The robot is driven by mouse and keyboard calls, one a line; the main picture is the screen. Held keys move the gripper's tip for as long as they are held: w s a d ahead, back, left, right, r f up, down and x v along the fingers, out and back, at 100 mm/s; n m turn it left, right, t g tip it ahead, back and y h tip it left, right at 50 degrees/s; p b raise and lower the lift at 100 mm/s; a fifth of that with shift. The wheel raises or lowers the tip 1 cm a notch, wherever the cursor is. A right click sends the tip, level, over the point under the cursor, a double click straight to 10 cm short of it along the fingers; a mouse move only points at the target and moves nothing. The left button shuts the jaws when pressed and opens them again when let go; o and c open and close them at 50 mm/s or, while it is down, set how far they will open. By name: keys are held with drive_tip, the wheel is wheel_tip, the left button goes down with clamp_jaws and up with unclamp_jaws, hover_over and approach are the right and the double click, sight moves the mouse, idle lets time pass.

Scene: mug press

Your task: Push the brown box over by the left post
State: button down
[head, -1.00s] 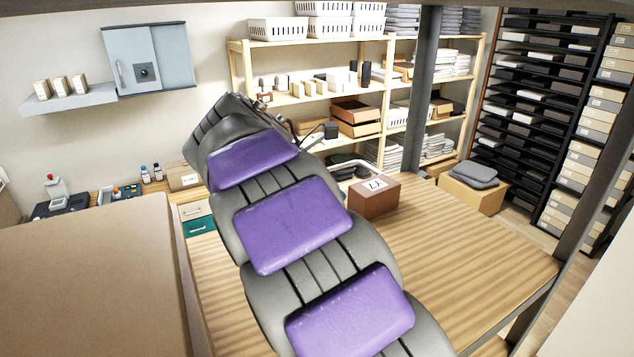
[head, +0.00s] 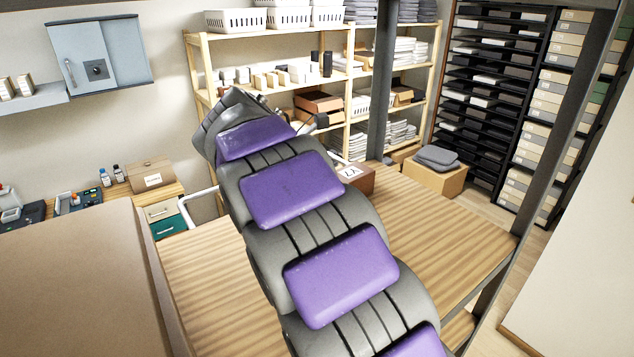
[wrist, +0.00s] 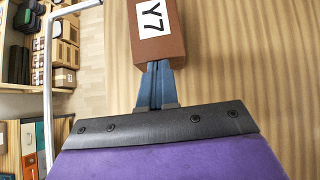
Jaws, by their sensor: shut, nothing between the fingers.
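The brown box (head: 368,180), with a white label on top, sits near the far edge of the wooden table. My arm hides its left part in the head view. In the wrist view the brown box (wrist: 158,48) shows its label reading Y7. My gripper (wrist: 155,68) has its blue fingers shut and empty, with the tips at the box's near face. I cannot tell whether they press on it. My arm hides the gripper in the head view. The left post (head: 381,90) is a dark upright at the table's far side, behind and slightly right of the box.
The wooden table (head: 440,225) is clear to the right of my arm. A white rail (head: 186,212) runs along its left side. A large tan surface (head: 75,275) stands at the near left. Another dark post (head: 560,130) rises at the right corner. Shelves stand behind.

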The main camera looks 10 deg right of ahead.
sight(363, 167)
drive_tip(key=w+d, duration=0.1)
drive_tip(key=d, duration=0.2)
drive_tip(key=w+d, duration=0.2)
drive_tip(key=d, duration=0.1)
drive_tip(key=w+d, duration=0.1)
drive_tip(key=d, duration=0.2)
drive_tip(key=shift+w+d+f, duration=0.1)
drive_tip(key=shift+w+d, duration=0.1)
drive_tip(key=shift+w, duration=0.05)
drive_tip(key=shift+d, duration=0.3)
